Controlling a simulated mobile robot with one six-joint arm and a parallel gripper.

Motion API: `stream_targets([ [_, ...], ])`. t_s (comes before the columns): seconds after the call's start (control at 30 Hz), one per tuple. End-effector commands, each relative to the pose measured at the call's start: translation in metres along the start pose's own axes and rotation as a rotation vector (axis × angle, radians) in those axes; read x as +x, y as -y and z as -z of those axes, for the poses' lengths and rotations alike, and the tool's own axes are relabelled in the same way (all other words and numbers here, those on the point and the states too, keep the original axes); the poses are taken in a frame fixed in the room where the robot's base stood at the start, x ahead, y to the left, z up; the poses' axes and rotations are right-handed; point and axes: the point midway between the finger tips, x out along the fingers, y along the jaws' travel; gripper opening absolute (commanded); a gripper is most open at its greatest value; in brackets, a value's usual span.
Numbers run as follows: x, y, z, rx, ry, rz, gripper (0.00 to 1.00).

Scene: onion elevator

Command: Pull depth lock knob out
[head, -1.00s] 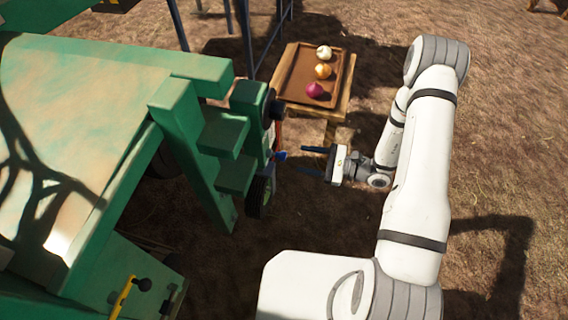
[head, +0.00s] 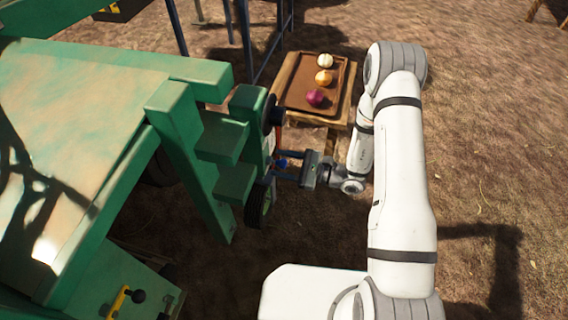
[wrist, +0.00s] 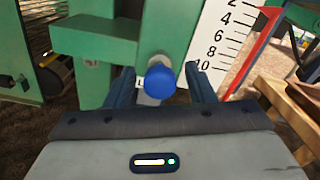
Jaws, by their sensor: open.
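The depth lock knob (wrist: 159,80) is a round blue knob on the green machine, beside a white depth scale (wrist: 222,38) with a red pointer (wrist: 252,50). In the wrist view it sits between the two dark fingers of my gripper (wrist: 165,85), which are open with a gap on each side. In the head view my gripper (head: 284,168) reaches left to the machine's side, and the blue knob (head: 281,163) shows small between the fingers. Whether the fingertips reach past the knob is hard to tell.
The green machine (head: 110,75) with steps (head: 235,182) and a wheel (head: 259,205) fills the left. A wooden table with a brown tray (head: 337,72) holding white, orange and purple onions stands beyond my gripper. Open dirt lies to the right.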

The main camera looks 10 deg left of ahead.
Motion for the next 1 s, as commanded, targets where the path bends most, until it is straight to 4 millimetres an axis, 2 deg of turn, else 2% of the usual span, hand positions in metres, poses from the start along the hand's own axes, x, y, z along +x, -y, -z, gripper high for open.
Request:
stream_targets([
  [0.07,-0.0002,0.0001,0.0,0.0,0.0,0.0,0.48],
  [0.63,-0.0008,0.0001,0.0002,0.0,-0.001,0.001,0.01],
  [1.0,-0.0021,-0.002,-0.0005,0.001,0.002,-0.007,0.0],
])
